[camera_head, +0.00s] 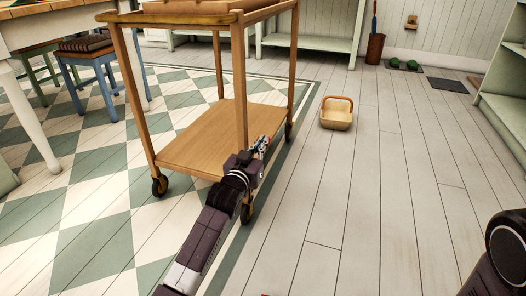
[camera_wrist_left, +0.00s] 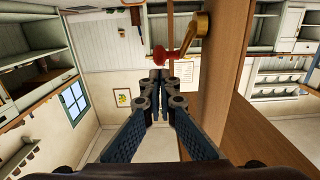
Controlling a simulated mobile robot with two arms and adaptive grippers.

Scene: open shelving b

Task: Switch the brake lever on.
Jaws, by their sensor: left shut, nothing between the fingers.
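The wooden trolley (camera_head: 205,140) stands on castors at the left of the head view. My left gripper (camera_head: 261,146) is in front of its near right leg, above a castor (camera_head: 247,212). In the left wrist view, a brass part with a red end sits on the wooden leg (camera_wrist_left: 226,70); it looks like the brake lever (camera_wrist_left: 166,57). My left gripper (camera_wrist_left: 160,76) is shut and empty, its tips just below the red end in the picture. I cannot tell whether they touch. The lever is not clear in the head view. My right gripper is out of view.
A basket (camera_head: 336,114) lies on the plank floor right of the trolley. A table (camera_head: 38,28) and a blue stool (camera_head: 94,62) stand at the left. Shelving (camera_head: 508,95) stands at the right edge. The floor in the middle right is clear.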

